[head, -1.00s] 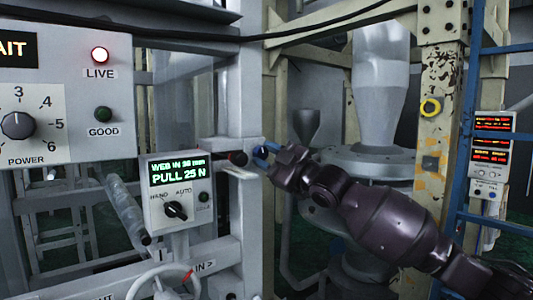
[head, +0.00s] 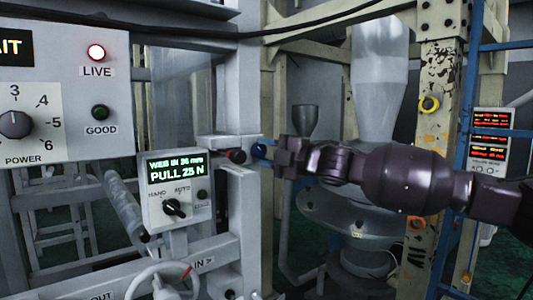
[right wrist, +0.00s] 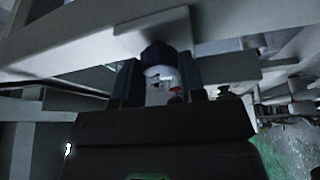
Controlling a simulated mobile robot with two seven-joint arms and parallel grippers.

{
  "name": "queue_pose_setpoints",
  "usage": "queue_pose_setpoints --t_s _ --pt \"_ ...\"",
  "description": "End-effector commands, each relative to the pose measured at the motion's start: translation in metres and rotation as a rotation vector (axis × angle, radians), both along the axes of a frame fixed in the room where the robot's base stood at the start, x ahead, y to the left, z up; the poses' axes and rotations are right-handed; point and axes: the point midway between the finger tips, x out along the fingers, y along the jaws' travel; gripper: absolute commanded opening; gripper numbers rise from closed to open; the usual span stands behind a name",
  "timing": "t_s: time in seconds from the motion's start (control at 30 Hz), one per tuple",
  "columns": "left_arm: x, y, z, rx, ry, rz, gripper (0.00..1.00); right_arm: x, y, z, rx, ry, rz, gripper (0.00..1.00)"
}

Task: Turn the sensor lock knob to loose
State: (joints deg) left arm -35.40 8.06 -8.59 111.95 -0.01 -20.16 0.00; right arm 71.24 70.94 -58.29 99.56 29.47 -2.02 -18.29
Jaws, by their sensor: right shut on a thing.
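The sensor lock knob (right wrist: 158,56) shows in the right wrist view as a short dark blue cylinder with a pale end, under a light grey bracket. My right gripper (right wrist: 158,82) has its two fingers on either side of the knob and is shut on it. In the head view, my right gripper (head: 263,151) reaches in from the right to the end of the white bracket, and its fingers mostly hide the knob. A black cylinder with a red part (head: 237,156) sits on the bracket just left of it. No loose marking is readable. My left gripper is not in view.
A display box (head: 176,190) reading PULL 25 N stands left of the bracket, with a handwheel (head: 160,275) below. A large control panel (head: 65,90) is at far left. A yellowish post (head: 440,100) and blue ladder rails (head: 470,110) stand at right, near my arm.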

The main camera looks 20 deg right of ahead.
Motion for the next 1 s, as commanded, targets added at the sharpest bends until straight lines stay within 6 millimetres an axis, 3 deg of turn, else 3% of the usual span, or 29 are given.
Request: queue_pose_setpoints --t_s 0.4,0.43,0.6,1.0 --pt "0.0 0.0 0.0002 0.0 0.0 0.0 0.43 -0.0004 0.0009 0.0004 -0.009 -0.006 0.002 0.14" --pt "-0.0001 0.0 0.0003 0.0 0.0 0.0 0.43 -0.0004 0.0009 0.0004 -0.009 -0.006 0.002 0.39" --pt "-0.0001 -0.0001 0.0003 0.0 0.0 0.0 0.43 -0.0004 0.0008 0.0003 -0.008 -0.005 0.001 0.62" --pt "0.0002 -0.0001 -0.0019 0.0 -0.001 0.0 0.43 -0.0061 -0.0059 -0.0009 -0.007 -0.004 0.0 0.62"
